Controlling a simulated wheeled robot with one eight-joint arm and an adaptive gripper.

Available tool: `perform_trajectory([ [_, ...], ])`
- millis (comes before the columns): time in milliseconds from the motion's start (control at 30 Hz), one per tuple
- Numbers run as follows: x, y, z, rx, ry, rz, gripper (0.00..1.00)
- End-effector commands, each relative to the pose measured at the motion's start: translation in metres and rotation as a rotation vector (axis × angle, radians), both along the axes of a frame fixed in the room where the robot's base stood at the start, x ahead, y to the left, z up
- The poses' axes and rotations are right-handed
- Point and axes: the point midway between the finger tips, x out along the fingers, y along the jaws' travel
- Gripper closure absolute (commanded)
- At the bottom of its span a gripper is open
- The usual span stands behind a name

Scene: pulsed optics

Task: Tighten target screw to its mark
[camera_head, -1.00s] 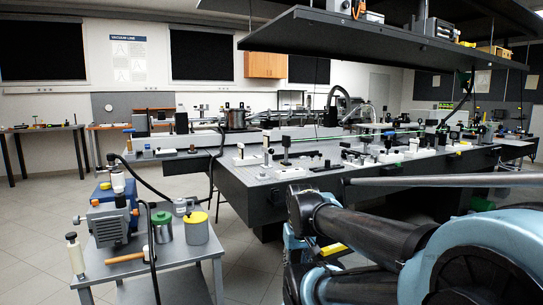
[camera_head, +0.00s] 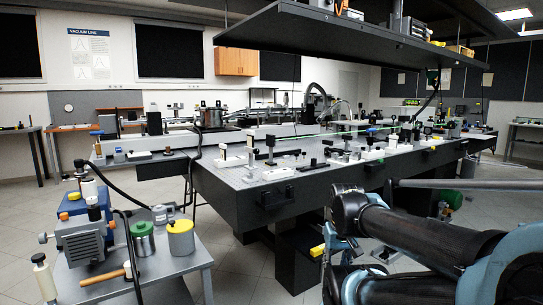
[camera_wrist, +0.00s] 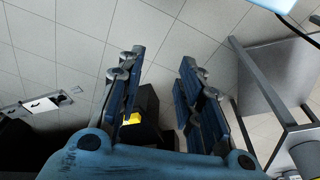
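No screw or mark can be made out; they are too small or hidden. The black optical table (camera_head: 225,187) carries many small mounts and posts in the head view, with a thin green beam line above its far part. My gripper (camera_wrist: 160,62) is open in the wrist view, its two blue-padded fingers apart with nothing between the tips. It points over the tiled floor, away from the table top. The gripper itself cannot be made out in the head view, where my arm fills the lower right.
A grey cart (camera_head: 178,271) with a pump (camera_head: 83,238), a yellow-lidded can (camera_head: 180,238) and a green-lidded can (camera_head: 143,240) stands at the left. A dark shelf (camera_head: 345,42) hangs over the table. A metal frame (camera_wrist: 265,95) is right of my gripper. Floor shows between cart and table.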

Motion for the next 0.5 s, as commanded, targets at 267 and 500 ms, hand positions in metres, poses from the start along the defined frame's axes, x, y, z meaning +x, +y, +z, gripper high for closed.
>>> perform_trajectory([
  [267,0.000,0.000,0.000,0.000,0.000,0.000,0.67],
  [500,0.018,-0.015,0.014,-0.079,-0.087,0.071,0.56],
])
